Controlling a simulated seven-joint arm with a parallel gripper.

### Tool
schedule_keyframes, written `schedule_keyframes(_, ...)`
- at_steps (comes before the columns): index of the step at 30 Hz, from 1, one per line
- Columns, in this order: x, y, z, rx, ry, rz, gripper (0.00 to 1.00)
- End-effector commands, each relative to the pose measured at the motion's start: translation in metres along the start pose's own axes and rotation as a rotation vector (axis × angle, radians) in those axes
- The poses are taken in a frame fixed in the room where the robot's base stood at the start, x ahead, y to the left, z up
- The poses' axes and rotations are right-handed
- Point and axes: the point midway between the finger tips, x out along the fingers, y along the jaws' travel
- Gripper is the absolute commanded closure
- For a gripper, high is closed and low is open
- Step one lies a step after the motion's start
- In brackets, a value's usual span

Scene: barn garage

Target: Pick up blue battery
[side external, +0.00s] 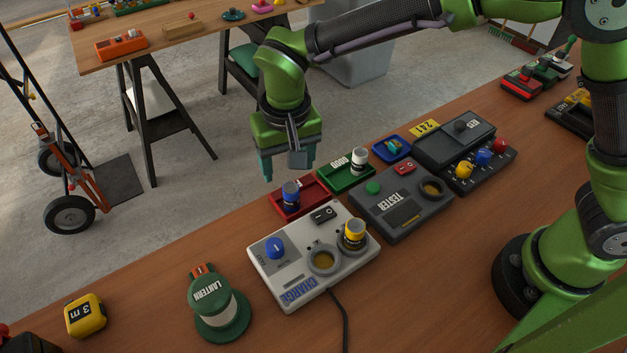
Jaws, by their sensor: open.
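My gripper (288,172) is open and empty, pointing down with teal fingers. It appears above and behind the blue battery in the side view, apart from it. I cannot tell the exact height gap.
The white charger (290,285) in front holds a yellow battery (354,234). A green tray (334,180) with a white battery (359,160) stands right of the red tray. A grey tester (400,215) and a lantern (217,302) are near.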

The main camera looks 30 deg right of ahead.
Motion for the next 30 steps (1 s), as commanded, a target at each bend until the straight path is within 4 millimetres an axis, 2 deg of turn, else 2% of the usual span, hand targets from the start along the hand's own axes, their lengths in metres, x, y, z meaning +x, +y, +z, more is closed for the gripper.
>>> schedule_keyframes(3,0.024,0.001,0.0,-0.001,-0.002,0.003,0.36)
schedule_keyframes(13,0.053,0.003,-0.001,0.0,-0.001,0.002,0.36)
schedule_keyframes(21,0.09,0.008,-0.003,-0.001,-0.001,0.001,0.36)
schedule_keyframes(30,0.095,0.007,-0.003,-0.001,0.0,-0.001,0.36)
